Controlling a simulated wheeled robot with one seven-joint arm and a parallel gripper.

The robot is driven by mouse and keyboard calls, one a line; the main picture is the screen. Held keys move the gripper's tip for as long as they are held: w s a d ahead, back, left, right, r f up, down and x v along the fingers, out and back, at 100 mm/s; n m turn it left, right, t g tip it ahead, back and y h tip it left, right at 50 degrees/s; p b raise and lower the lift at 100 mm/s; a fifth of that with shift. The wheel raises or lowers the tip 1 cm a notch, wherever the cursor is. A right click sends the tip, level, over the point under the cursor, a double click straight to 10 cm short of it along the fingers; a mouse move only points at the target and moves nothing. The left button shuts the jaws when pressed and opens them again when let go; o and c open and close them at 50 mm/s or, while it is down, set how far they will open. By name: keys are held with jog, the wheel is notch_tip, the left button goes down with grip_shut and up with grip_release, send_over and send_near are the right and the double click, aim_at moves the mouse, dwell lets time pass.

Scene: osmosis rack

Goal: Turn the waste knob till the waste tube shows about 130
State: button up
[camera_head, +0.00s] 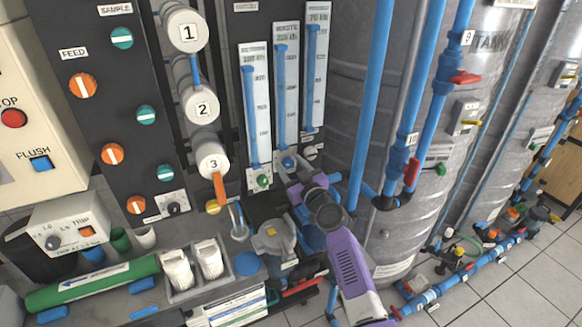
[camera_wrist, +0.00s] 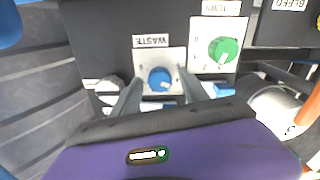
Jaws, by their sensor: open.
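In the head view the blue knob (camera_head: 288,162) sits below the middle tube. The waste tube (camera_head: 287,85) is that middle one; its blue column reaches near the top of its scale, but the numbers are too small to read surely. My gripper (camera_wrist: 158,84) is open, with one grey finger on each side of the knob; I cannot tell whether they touch it. It also shows in the head view (camera_head: 298,188).
A green knob (camera_wrist: 223,49) sits on the neighbouring plate, close to one finger. Two more tubes flank the waste tube, the left one (camera_head: 256,120) and the right one (camera_head: 316,70). Blue vertical pipes (camera_head: 371,90) and a grey tank stand to the right.

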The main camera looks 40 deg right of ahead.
grip_shut()
jog(key=shift+m, duration=0.4)
jog(key=m+b, duration=0.1)
jog(key=m, duration=0.2)
jog(key=shift+m, duration=0.4)
jog(key=m, duration=0.4)
jog(key=shift+m+b, duration=0.3)
jog(key=shift+b, duration=0.05)
jog(key=m, duration=0.4)
jog(key=shift+d, duration=0.1)
jog(key=shift+s+m+p, duration=0.1)
jog(key=shift+m+p, duration=0.35)
jog(key=shift+m, duration=1.75)
jog(key=shift+f, duration=0.1)
